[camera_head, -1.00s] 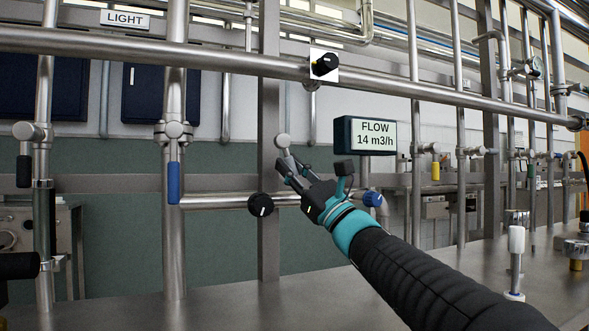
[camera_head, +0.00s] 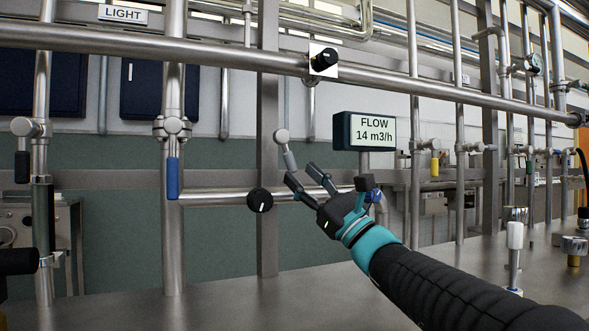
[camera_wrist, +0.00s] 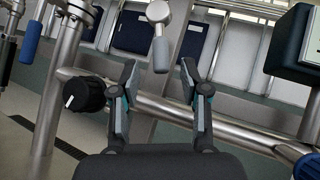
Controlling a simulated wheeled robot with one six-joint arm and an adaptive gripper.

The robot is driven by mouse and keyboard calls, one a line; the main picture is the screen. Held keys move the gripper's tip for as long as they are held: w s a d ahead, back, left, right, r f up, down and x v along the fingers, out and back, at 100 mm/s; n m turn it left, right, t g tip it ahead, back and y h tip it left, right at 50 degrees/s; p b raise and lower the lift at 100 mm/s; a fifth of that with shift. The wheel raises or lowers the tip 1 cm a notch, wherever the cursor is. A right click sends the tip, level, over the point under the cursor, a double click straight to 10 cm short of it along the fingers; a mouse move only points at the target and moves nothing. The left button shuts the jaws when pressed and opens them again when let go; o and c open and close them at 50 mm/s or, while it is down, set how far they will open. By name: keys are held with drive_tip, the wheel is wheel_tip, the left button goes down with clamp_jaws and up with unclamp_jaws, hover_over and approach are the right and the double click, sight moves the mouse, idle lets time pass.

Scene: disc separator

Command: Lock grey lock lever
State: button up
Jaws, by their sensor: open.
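The grey lock lever (camera_head: 289,159) hangs down and slightly right from a round metal hub (camera_head: 281,136) near the upright post in the head view. In the wrist view, the lever (camera_wrist: 161,55) has a grey grip and hangs between and beyond the fingertips. My gripper (camera_head: 303,172) is open and empty, just below and to the right of the lever in the head view. Its two fingers also show in the wrist view (camera_wrist: 158,72), spread on either side of the lever's lower end. No contact with the lever is visible.
A black knob (camera_head: 260,200) sits left of my gripper on a horizontal pipe. A blue knob (camera_head: 374,196) lies just behind it. The FLOW display (camera_head: 364,132) stands at the upper right. A blue lever (camera_head: 173,178) hangs farther left.

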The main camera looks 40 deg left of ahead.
drive_tip(key=shift+v, duration=1.35)
